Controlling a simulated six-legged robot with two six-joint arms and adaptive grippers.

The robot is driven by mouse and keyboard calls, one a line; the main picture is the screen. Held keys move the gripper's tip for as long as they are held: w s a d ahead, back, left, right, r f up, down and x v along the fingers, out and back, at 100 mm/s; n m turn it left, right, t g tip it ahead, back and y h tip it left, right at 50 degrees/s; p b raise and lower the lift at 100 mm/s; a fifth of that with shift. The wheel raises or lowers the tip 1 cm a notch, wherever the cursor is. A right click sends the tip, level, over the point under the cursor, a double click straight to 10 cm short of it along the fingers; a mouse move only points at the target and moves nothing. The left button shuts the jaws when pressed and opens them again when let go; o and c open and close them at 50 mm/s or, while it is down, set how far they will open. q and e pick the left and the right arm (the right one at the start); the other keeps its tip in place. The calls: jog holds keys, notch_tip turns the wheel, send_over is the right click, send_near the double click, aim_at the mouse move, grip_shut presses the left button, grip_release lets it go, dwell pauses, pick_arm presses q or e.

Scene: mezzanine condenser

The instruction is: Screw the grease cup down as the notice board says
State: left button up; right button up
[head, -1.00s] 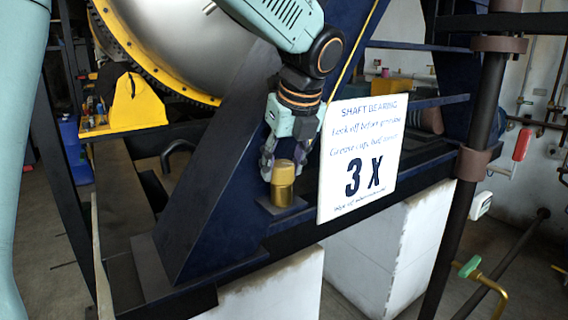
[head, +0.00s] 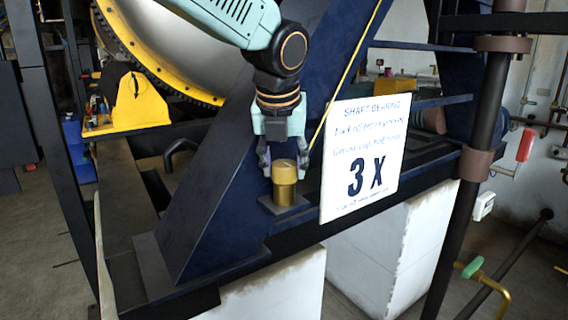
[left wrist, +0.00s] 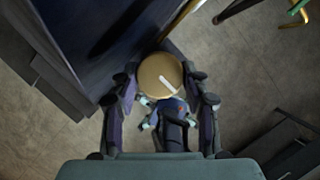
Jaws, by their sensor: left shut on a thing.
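The brass grease cup (head: 285,173) stands upright on a small plate on the dark blue frame. My left gripper (head: 284,160) comes down from above with its fingers on either side of the cap and is shut on it. In the left wrist view the round cap (left wrist: 158,72) sits between the fingertips, with a pale line mark on its top. The white notice board (head: 365,155) is just right of the cup. It reads "SHAFT BEARING" and a large "3 X"; the smaller lines seem to mention grease cup half turns. My right gripper is not in view.
A slanted blue frame member (head: 215,190) rises close left of the cup. A brown vertical pipe (head: 468,165) stands to the right. A yellow bracket (head: 135,103) and the large steel drum (head: 180,40) are behind. White plinths (head: 375,245) stand below.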

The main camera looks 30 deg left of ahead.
pick_arm(q)
jog(key=shift+s+f, duration=0.1)
jog(key=shift+f, duration=0.05)
jog(key=o, duration=0.8)
jog(key=shift+o, duration=0.4)
